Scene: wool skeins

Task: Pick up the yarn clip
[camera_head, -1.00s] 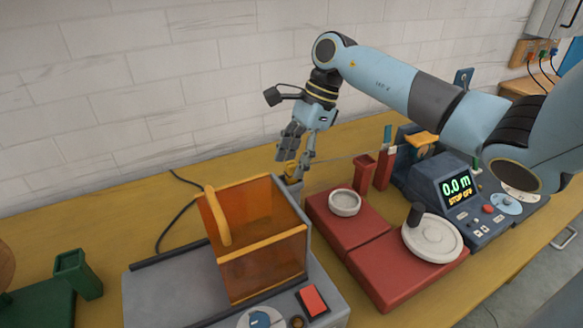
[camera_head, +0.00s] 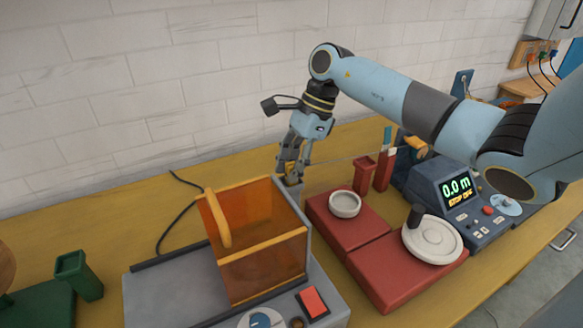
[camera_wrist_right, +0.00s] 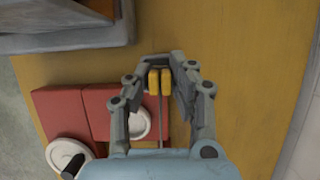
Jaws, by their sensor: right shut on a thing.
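The yarn clip (camera_wrist_right: 160,83) shows in the right wrist view as a yellow two-part piece between the fingers. A thin grey strand runs from it toward the bottom of that view. My right gripper (camera_wrist_right: 160,75) is shut on the yarn clip. In the head view my right gripper (camera_head: 290,176) points down behind the amber box, close to the table; the clip is mostly hidden there by the fingers. My left gripper is not in view.
An amber see-through box (camera_head: 262,262) with a handle stands on a grey machine just in front. Red blocks (camera_head: 350,225) with a white bowl (camera_head: 345,203) and a white wheel (camera_head: 432,238) lie to the right. A blue console (camera_head: 455,200) stands further right. Bare table lies left along the wall.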

